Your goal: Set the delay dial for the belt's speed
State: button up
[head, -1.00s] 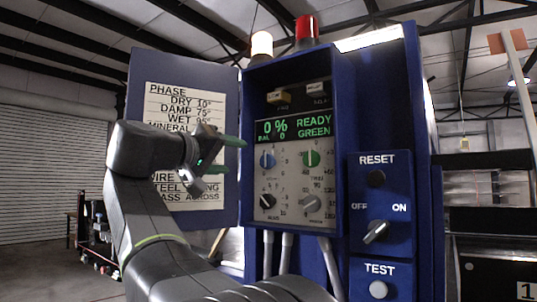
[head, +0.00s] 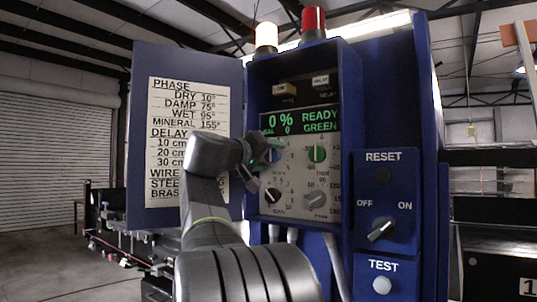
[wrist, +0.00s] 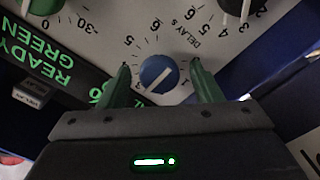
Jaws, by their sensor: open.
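The blue dial (wrist: 158,75) sits on the grey panel beside the print "DELAY s". A pale line crosses its face on a slant; I cannot tell which number it marks. My gripper (wrist: 160,66) is open, with one green finger on each side of the dial and no visible grip on it. In the head view my gripper (head: 264,165) is in front of the panel's left side and partly covers the blue dial (head: 273,153). The chart (head: 172,140) on the open door lists delay rows of 10, 20 and 30 cm; my arm hides their values.
A green dial (head: 317,154), a black dial (head: 271,195) and a grey dial (head: 317,199) surround the blue one. The display (head: 300,122) reads 0 % and READY GREEN. The box's side wall (head: 350,110) juts out right of the dials. An OFF/ON switch (head: 380,229) is lower right.

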jog(key=shift+c, duration=0.5)
jog(key=c, duration=0.9)
jog(key=shift+n, duration=0.3)
jog(key=n+p, duration=0.3)
jog(key=n, duration=0.2)
jog(key=shift+r, duration=0.2)
jog(key=n+p, duration=0.2)
jog(key=n, duration=0.2)
jog(key=shift+n+p, duration=0.3)
jog(key=shift+n, duration=0.1)
jog(key=shift+f+n+p, duration=0.15)
jog(key=shift+n+p, duration=0.6)
jog(key=shift+n, duration=0.65)
